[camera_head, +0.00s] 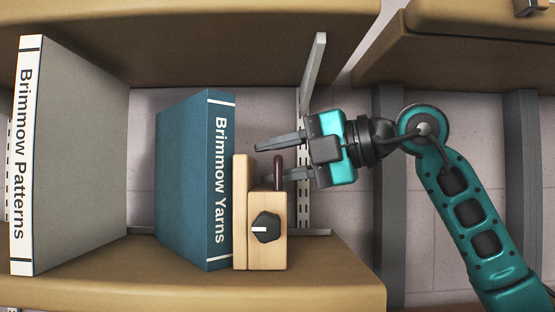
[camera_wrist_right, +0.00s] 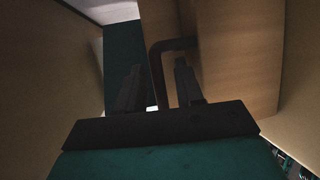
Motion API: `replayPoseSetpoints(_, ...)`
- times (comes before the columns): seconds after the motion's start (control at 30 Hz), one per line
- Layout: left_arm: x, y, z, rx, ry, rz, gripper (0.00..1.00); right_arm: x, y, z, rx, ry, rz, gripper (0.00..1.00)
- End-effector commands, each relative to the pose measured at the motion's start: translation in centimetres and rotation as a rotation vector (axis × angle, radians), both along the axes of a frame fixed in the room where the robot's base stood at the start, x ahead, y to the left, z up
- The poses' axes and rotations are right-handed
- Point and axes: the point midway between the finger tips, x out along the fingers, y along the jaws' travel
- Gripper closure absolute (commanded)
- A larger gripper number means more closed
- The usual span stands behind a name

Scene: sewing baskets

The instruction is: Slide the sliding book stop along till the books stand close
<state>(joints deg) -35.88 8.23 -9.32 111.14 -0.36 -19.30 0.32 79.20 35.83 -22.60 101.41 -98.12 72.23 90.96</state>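The sliding book stop (camera_head: 266,235) is a pale wooden block with an upright plate, a black knob and a dark brown bent handle (camera_head: 278,170). It stands on the shelf just right of the blue book "Brimmow Yarns" (camera_head: 195,180); I cannot tell whether they touch. The grey book "Brimmow Patterns" (camera_head: 75,155) stands further left, with a gap between the books. My right gripper (camera_head: 261,164) comes in from the right, fingers apart. In the right wrist view, the handle (camera_wrist_right: 157,75) stands between the open fingers (camera_wrist_right: 158,90), not clamped. My left gripper is out of view.
The books stand on a wooden shelf (camera_head: 335,282), with another shelf board (camera_head: 200,50) above. A grey metal bracket (camera_head: 314,72) hangs behind my gripper. The shelf right of the stop is bare up to its end.

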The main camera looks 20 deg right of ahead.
Motion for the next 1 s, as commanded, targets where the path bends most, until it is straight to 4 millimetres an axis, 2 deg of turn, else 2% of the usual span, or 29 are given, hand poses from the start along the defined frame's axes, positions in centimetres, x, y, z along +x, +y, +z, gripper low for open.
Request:
replayPoseSetpoints(0.03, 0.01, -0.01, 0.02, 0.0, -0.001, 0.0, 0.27, -0.01, -0.02, 0.0, 0.0, 0.0, 0.0, 0.69)
replayPoseSetpoints(0.37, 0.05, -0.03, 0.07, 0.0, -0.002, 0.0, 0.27, -0.03, -0.03, 0.0, 0.0, 0.0, 0.0, 1.0)
replayPoseSetpoints(1.0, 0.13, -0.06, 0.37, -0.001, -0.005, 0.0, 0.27, 0.13, 0.54, 0.03, -0.002, 0.001, 0.001, 1.0)
